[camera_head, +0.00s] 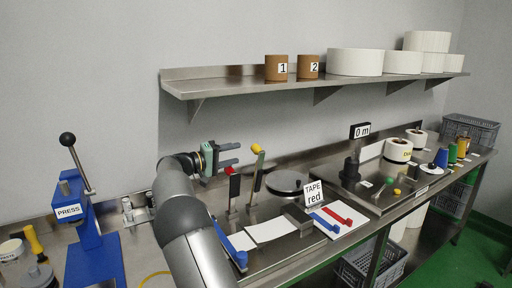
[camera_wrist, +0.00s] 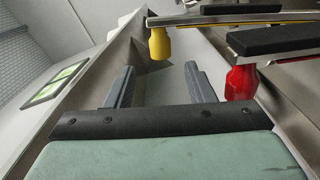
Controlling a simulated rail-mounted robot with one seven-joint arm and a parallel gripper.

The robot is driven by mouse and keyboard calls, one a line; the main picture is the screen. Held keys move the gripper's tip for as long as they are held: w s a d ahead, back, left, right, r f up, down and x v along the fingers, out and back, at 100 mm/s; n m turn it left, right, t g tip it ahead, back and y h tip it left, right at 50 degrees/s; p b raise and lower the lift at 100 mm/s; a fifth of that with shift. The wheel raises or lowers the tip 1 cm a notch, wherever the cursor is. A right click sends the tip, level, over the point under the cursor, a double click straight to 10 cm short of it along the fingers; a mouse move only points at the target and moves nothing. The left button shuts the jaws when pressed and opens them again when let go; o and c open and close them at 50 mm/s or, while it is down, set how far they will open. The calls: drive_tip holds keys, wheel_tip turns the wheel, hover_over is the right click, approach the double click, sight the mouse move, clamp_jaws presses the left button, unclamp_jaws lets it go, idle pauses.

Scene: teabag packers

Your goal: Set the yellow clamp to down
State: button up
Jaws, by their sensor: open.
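The yellow clamp (camera_head: 259,168) has a raised lever, nearly upright and leaning slightly right, with a yellow knob on top. In the wrist view its yellow knob (camera_wrist: 159,43) lies beyond my fingertips, roughly in line with the gap between them. My gripper (camera_head: 237,154) is open and empty, just left of the yellow knob and at about its height. It also shows in the wrist view (camera_wrist: 158,72). A second clamp (camera_head: 234,190) with a red knob stands to the left, its lever also raised. In the wrist view the red knob (camera_wrist: 241,82) is right of my right finger.
A shelf (camera_head: 222,85) with rolls and canisters runs along the wall above. A round metal dish (camera_head: 287,182) and the tape sign (camera_head: 313,195) stand right of the clamps. A blue press (camera_head: 92,240) stands at left. White sheets (camera_head: 270,230) lie in front of the clamps.

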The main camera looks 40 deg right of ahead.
sight(256, 149)
drive_tip(key=d, duration=0.3)
drive_tip(key=d+p, duration=0.1)
drive_tip(key=d, duration=0.2)
drive_tip(key=s+d+p, duration=0.1)
drive_tip(key=d, duration=0.2)
drive_tip(key=shift+d, duration=0.2)
clamp_jaws()
drive_tip(key=shift+s+f, duration=0.1)
